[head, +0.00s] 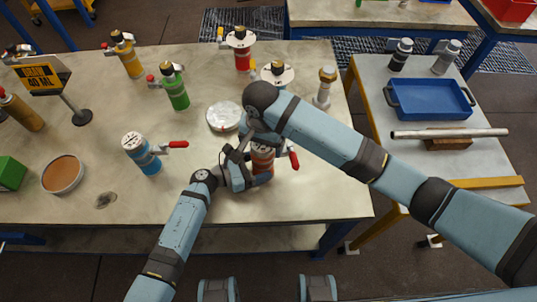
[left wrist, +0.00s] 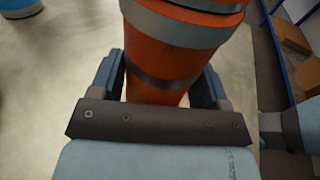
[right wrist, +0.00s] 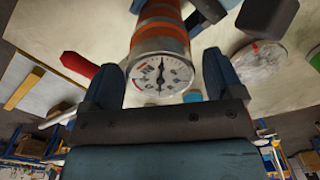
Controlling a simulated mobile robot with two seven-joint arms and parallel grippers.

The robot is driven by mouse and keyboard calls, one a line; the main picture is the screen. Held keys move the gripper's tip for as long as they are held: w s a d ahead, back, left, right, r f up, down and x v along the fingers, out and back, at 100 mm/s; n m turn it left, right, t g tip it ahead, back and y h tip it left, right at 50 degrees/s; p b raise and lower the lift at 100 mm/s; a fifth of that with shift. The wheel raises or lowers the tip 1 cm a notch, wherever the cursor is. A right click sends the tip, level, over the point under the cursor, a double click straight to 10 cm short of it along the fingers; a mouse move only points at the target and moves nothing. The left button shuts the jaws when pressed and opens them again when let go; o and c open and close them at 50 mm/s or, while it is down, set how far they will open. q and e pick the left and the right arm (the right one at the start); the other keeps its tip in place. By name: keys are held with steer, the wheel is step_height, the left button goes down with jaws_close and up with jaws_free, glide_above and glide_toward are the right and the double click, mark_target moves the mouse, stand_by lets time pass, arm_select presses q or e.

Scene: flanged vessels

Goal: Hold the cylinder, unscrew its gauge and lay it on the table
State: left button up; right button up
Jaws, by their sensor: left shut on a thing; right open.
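The orange cylinder (head: 263,162) with grey bands stands upright at the table's front, a red handle (head: 293,158) at its right. My left gripper (left wrist: 158,80) is shut on its body, one finger on each side. The gauge (right wrist: 160,77), a round white dial with a black needle, sits on the cylinder's end in the right wrist view. My right gripper (right wrist: 162,65) is open, with a finger on either side of the gauge and visible gaps. In the head view my right arm hides most of the gauge.
A pale round disc (head: 224,117) lies just behind. A blue cylinder (head: 142,155) with a gauge and red handle stands left. Several other vessels stand behind. A side table holds a blue tray (head: 430,98).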

steer(key=m, duration=0.7)
steer(key=shift+s+a, duration=0.15)
steer(key=m, duration=0.4)
steer(key=shift+m, duration=0.9)
steer(key=c, duration=1)
steer(key=n, duration=0.6)
steer(key=shift+w+d, duration=0.2)
steer(key=n, duration=0.3)
steer(key=shift+r+n, duration=0.1)
steer(key=shift+n, duration=0.3)
steer(key=n, duration=0.4)
